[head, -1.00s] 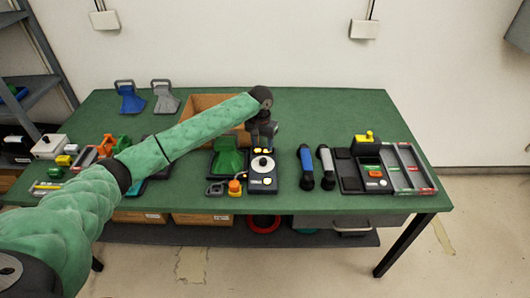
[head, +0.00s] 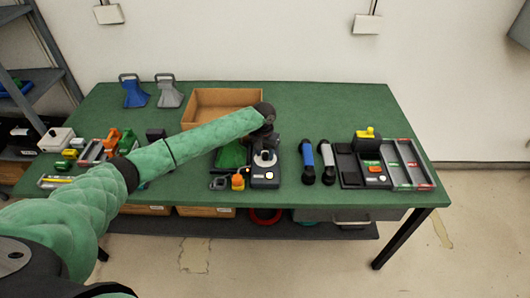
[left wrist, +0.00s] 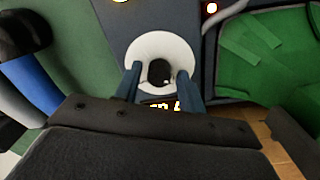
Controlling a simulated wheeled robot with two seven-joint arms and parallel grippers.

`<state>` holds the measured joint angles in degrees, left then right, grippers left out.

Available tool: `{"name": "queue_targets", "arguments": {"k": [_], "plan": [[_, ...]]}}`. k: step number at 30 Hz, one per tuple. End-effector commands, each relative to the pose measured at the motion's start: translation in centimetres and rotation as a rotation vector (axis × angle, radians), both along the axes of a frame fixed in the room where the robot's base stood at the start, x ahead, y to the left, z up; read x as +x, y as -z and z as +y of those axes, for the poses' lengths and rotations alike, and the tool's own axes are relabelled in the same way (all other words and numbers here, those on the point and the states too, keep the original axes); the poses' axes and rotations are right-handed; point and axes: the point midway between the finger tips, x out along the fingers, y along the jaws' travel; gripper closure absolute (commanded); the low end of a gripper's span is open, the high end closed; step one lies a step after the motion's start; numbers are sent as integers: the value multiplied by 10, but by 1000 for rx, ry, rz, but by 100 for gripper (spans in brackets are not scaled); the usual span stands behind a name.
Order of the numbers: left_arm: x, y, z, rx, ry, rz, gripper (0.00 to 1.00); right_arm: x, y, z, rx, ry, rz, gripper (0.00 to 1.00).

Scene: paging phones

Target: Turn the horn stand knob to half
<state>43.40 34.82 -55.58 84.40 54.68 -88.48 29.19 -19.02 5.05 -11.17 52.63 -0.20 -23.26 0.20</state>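The horn stand (head: 265,181) is a dark blue-grey box near the table's front middle, with small lit indicators. Its knob is a round white dial (head: 265,157) with a black centre. In the left wrist view the white dial (left wrist: 178,46) and black centre (left wrist: 159,71) lie straight ahead. A green horn (head: 231,154) rests left of the knob, partly hidden by my arm; it also shows in the left wrist view (left wrist: 260,55). My left gripper (head: 266,147) is over the knob. Its fingers (left wrist: 159,84) are apart, one on each side of the black centre, with white showing between. My right gripper is out of view.
A blue handset (head: 307,161) and a grey one (head: 327,161) lie right of the stand. Further right are a dark unit with buttons (head: 374,172) and a divided tray (head: 418,182). The back right tabletop is clear.

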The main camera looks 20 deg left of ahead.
Motion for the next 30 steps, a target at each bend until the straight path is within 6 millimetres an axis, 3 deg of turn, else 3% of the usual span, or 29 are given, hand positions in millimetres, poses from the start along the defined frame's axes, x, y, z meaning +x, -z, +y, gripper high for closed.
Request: {"name": "queue_targets", "arguments": {"k": [1, 5, 6, 17, 30], "plan": [[0, 0, 0, 0, 0, 0, 70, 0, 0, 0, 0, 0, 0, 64], [0, 0, 0, 0, 0, 0, 96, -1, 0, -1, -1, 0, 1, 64], [0, 0, 0, 0, 0, 0, 97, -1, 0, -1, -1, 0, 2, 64], [0, -1, 0, 0, 64, 0, 97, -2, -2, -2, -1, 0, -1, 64], [1, -1, 0, -2, 408, 1, 97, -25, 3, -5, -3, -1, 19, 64]]}}
